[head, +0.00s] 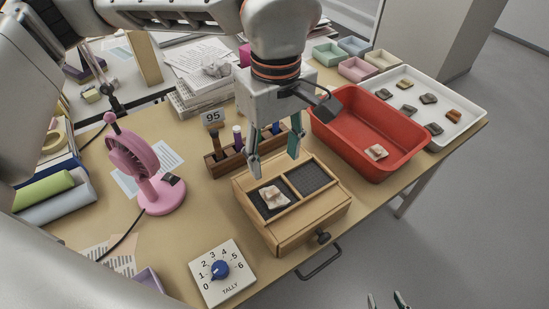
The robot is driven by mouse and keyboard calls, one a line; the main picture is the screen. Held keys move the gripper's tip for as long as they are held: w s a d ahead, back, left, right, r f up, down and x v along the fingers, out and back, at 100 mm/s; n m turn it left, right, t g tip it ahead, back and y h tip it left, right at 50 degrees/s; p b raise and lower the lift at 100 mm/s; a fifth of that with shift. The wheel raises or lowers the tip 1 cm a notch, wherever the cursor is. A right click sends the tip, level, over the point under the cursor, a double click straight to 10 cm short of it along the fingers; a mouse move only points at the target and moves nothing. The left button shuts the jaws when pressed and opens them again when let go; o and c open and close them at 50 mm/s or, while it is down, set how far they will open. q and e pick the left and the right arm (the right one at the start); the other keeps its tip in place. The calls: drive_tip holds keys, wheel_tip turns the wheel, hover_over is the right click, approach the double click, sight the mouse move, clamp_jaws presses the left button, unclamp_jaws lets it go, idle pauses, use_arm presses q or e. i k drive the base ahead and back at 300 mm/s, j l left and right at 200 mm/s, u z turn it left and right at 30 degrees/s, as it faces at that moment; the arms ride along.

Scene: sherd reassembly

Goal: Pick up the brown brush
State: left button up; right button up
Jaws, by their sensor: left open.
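A wooden rack (228,164) stands at the middle of the table and holds several upright tools. A brown tool (217,144), which looks like the brown brush, stands at its left end, below a "95" sign. A purple-handled tool (238,138) stands beside it. My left gripper (275,164) points down in front of the rack's right part, over the wooden box. Its fingers are apart with nothing between them, to the right of the brown tool. Part of the rack is hidden behind it. My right gripper (386,300) shows only two separated fingertips at the bottom edge, off the table.
The wooden box (315,217) holds a pale sherd (273,196) on a dark mesh. A red tub (338,141) with one sherd and a white tray (470,119) of sherds stand right. A pink fan (150,170) stands left, a tally dial (238,281) in front.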

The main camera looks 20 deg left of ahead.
sight(214, 132)
drive_tip(key=k+l, duration=0.2)
drive_tip(key=k, duration=0.3)
drive_tip(key=k+l, duration=0.2)
drive_tip(key=k, duration=0.25)
